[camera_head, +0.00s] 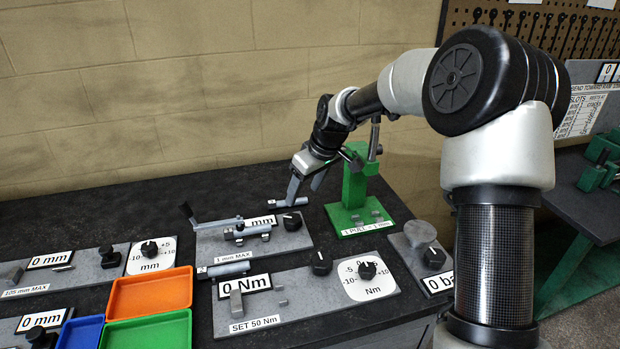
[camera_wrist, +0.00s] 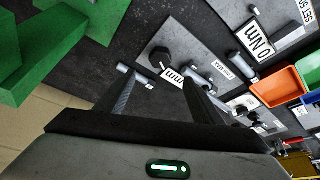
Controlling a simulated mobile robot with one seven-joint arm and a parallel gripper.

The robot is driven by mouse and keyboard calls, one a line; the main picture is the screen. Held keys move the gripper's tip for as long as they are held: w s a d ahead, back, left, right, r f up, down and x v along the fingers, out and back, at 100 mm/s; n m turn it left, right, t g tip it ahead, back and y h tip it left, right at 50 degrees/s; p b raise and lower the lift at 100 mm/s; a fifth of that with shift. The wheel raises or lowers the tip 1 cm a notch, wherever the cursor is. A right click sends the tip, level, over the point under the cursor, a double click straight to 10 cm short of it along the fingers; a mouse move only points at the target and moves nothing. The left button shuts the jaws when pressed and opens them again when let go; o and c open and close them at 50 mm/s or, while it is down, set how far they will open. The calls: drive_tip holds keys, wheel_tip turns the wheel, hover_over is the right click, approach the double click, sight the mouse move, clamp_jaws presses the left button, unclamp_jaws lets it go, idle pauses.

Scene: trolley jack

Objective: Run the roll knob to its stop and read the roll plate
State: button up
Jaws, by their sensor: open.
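My gripper (camera_head: 304,190) is open and empty. It points down over the back of a grey station marked "1 mm MAX" (camera_head: 235,258); its two fingers also show in the wrist view (camera_wrist: 160,92). The plate's digit is hidden in both views. In the wrist view the knob (camera_wrist: 160,58) lies beyond the fingers, apart from them. No label reads "roll", so I cannot tell which knob and plate are meant.
A green stand (camera_head: 352,190) marked "1 PULL = 1 mm" is right of the gripper. In front is a "SET 50 Nm" station (camera_head: 300,310) with "0 Nm" plate and knobs. Orange (camera_head: 150,292), green and blue trays lie left. A "0 bar"-like plate (camera_head: 438,283) is at right.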

drive_tip(key=v, duration=0.5)
idle(1.9)
